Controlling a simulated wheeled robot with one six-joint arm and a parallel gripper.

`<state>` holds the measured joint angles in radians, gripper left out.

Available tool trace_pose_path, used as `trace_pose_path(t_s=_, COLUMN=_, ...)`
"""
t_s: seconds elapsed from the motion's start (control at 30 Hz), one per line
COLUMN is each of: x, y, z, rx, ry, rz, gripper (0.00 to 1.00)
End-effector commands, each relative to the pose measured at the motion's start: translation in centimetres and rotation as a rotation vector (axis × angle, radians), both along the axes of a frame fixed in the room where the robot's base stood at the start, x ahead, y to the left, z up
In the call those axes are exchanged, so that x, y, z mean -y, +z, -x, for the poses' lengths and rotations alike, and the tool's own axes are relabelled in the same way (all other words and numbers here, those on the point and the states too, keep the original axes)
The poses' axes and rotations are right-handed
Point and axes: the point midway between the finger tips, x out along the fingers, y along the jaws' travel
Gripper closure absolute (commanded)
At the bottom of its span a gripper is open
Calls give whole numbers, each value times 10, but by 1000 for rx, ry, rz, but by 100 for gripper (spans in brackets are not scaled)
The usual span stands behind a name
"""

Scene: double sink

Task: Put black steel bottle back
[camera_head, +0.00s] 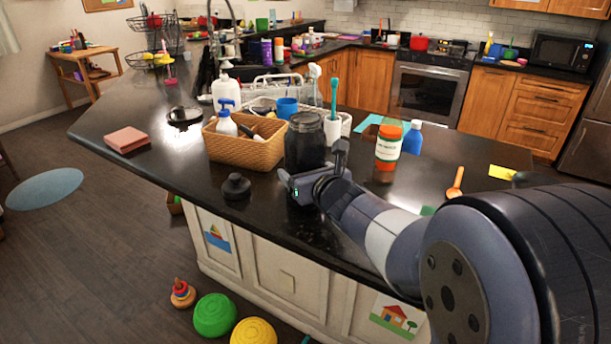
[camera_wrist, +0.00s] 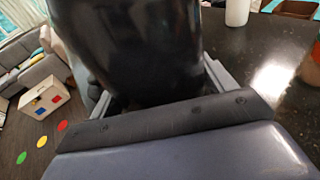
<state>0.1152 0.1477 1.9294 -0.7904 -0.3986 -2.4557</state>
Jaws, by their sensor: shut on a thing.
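The black bottle (camera_head: 305,146) stands upright near the front edge of the dark counter. It has a wide, dark body and a lighter rim at the top. My gripper (camera_head: 312,186) is at its lower part and is shut on it. In the wrist view the bottle's dark body (camera_wrist: 140,45) fills the upper middle, between the two fingers of my gripper (camera_wrist: 150,95). Its base is hidden behind my gripper, so I cannot tell whether it touches the counter. A black lid-like piece (camera_head: 236,186) lies on the counter to the left of the bottle.
A wicker basket (camera_head: 243,148) with bottles stands just left of the bottle. An orange scoop (camera_head: 456,184) lies further right. The counter's front left is mostly clear.

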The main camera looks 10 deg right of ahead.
Motion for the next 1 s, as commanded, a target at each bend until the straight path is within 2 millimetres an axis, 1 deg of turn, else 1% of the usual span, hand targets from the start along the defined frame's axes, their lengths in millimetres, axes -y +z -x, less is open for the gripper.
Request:
trace_pose_path(t_s=0.27, x=0, y=1, z=0, rx=7, ry=1, rz=0, gripper=74)
trace_pose_path(t_s=0.43, x=0, y=-2, z=0, rx=7, ry=1, rz=1, gripper=74)
trace_pose_path(t_s=0.47, x=0, y=-4, z=0, rx=1, ry=0, rz=1, gripper=20)
trace_pose_path(t_s=0.7, x=0, y=-3, z=0, rx=1, ry=0, rz=1, gripper=0)
trace_pose_path(t_s=1.0, x=0, y=-1, z=0, rx=1, ry=0, rz=0, gripper=0)
